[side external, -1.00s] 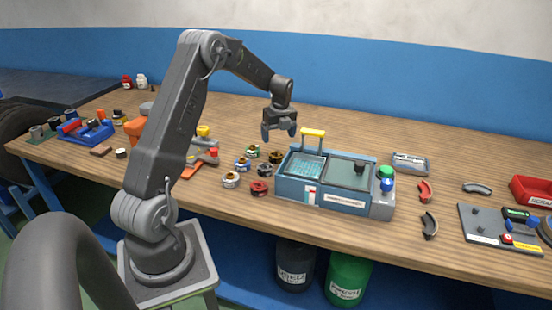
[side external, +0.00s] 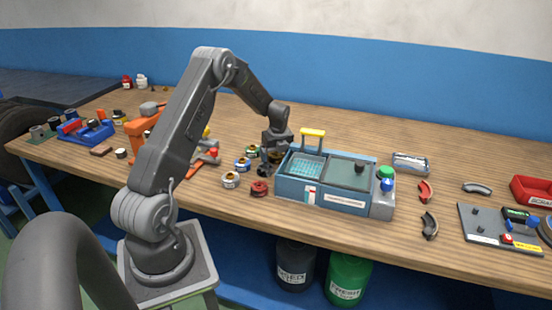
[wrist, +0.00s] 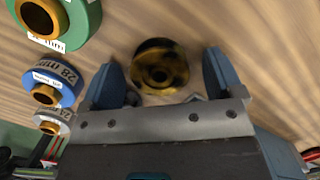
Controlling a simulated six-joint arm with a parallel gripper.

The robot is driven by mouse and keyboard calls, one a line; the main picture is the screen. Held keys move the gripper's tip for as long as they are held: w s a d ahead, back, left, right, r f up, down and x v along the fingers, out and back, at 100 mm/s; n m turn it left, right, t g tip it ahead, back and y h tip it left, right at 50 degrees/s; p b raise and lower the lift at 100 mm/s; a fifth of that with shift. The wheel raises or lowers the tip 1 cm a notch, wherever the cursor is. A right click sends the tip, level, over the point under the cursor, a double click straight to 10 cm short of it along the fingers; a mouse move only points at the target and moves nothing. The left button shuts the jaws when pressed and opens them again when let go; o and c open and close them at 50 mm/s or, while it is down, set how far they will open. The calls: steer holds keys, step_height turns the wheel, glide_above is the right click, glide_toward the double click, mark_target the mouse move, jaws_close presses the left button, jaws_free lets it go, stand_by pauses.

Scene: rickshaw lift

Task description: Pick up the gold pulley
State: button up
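The gold pulley (wrist: 160,68), mottled gold and black with a dark centre hole, lies on the wooden bench in the wrist view. My gripper (wrist: 160,60) is open, with one blue-grey finger on each side of the pulley and a visible gap to both. In the side view my gripper (side external: 271,164) is low over the bench, just left of the blue washer box. The pulley is mostly hidden behind my fingers there, and I cannot tell how high they are above the wood.
Green (wrist: 60,22), blue (wrist: 52,84) and white (wrist: 50,121) labelled pulleys stand left of my gripper in the wrist view. A red pulley (side external: 259,188) sits in front. The blue box (side external: 324,197) with a yellow handle (side external: 313,132) stands close on the right.

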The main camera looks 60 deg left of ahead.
steer(key=c, duration=1.1)
steer(key=shift+r, duration=0.15)
